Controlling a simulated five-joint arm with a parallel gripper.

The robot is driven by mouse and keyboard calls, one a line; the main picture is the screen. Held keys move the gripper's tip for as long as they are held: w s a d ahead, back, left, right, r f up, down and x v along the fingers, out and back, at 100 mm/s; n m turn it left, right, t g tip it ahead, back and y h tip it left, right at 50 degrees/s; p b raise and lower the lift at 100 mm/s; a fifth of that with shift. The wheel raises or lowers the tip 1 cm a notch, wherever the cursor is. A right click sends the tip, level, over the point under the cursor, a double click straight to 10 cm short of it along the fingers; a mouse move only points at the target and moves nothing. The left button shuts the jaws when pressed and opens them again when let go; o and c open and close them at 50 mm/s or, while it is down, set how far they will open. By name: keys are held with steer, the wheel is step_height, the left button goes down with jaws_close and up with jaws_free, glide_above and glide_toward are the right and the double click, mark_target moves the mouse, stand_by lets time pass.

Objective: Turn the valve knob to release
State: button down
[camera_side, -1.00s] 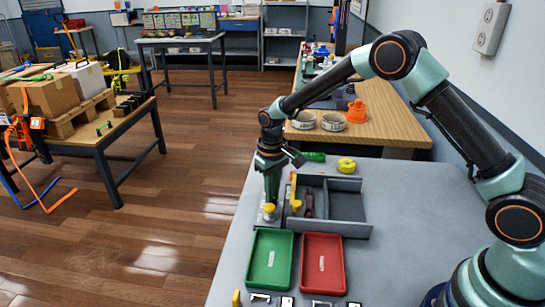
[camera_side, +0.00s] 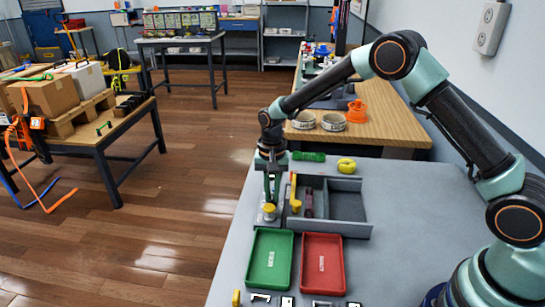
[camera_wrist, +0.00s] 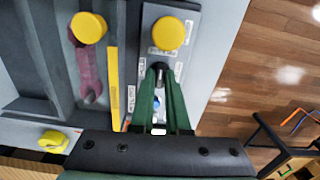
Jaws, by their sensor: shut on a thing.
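The grey valve panel (camera_wrist: 186,58) carries a round yellow knob (camera_wrist: 168,33) and several small white labels. In the side view the panel lies flat at the bench's left edge, with its yellow knob (camera_side: 269,208) in front of my gripper (camera_side: 272,194). In the wrist view my gripper (camera_wrist: 160,74) points down at the panel, its green fingers shut on a small dark valve knob (camera_wrist: 159,66) among the labels. The fingers hide most of that knob, so its pointing direction cannot be read. The yellow knob stands clear of the fingers.
A grey divided tray (camera_side: 347,207) sits right of the panel, with a yellow upright part (camera_side: 295,192) and a dark red tool (camera_side: 309,203). Green (camera_side: 270,258) and red (camera_side: 323,265) trays lie in front. A yellow ring (camera_side: 346,165) lies behind.

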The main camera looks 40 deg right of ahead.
mark_target(272, 196)
steer(key=shift+r+m, duration=0.15)
steer(key=shift+m, duration=0.25)
steer(key=shift+w, duration=0.1)
steer(key=c, duration=0.9)
jaws_free()
step_height(272, 196, up, 12)
